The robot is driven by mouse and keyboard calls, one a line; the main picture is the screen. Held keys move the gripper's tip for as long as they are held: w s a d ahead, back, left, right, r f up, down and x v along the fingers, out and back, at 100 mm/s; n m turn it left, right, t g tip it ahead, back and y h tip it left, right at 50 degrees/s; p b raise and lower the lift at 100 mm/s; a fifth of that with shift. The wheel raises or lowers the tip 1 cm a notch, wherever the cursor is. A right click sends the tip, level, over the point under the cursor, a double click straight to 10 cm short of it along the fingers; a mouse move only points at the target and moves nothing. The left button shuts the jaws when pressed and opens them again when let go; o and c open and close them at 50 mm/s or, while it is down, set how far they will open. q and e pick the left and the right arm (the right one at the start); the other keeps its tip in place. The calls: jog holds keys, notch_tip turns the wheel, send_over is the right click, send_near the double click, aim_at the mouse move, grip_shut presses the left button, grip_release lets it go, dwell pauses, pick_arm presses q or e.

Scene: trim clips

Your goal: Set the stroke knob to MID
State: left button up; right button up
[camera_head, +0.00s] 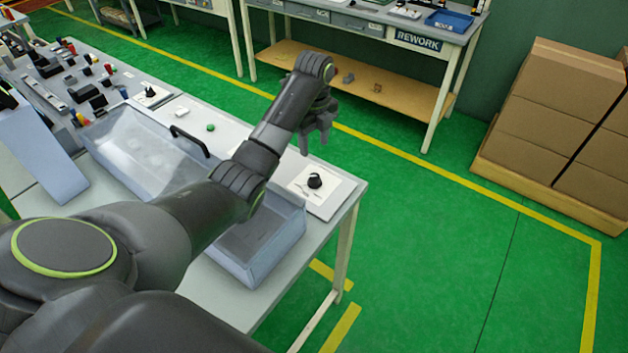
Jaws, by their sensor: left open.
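A black knob (315,181) stands on a white plate (327,205) at the right end of the bench. The plate's markings are too small to read, so I cannot tell the knob's setting. A second black knob (150,91) sits on another white plate farther back on the left. I cannot read which of the two is labelled stroke. My left gripper (315,144) is open and empty, pointing down, above and behind the right-hand knob in the picture and apart from it. My right gripper is not in view.
A clear-lidded grey bin (258,272) with a black handle (188,139) lies beneath my left arm. A green button (210,127) is behind it. Small parts crowd the bench's left. Cardboard boxes (565,85) and a REWORK table (418,40) stand beyond open green floor.

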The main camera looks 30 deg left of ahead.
aim_at(315, 176)
pick_arm(q)
notch_tip(315, 176, down, 4)
jog(key=shift+s+d+r+b, duration=0.1)
jog(key=shift+d+b, duration=0.05)
jog(key=shift+b, duration=0.2)
notch_tip(315, 176, down, 7)
jog(key=shift+r+p, duration=0.1)
jog(key=shift+p, duration=0.7)
jog(key=shift+f, duration=0.6)
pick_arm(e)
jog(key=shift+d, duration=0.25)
pick_arm(q)
jog(key=c, duration=1)
jog(key=shift+o, duration=0.2)
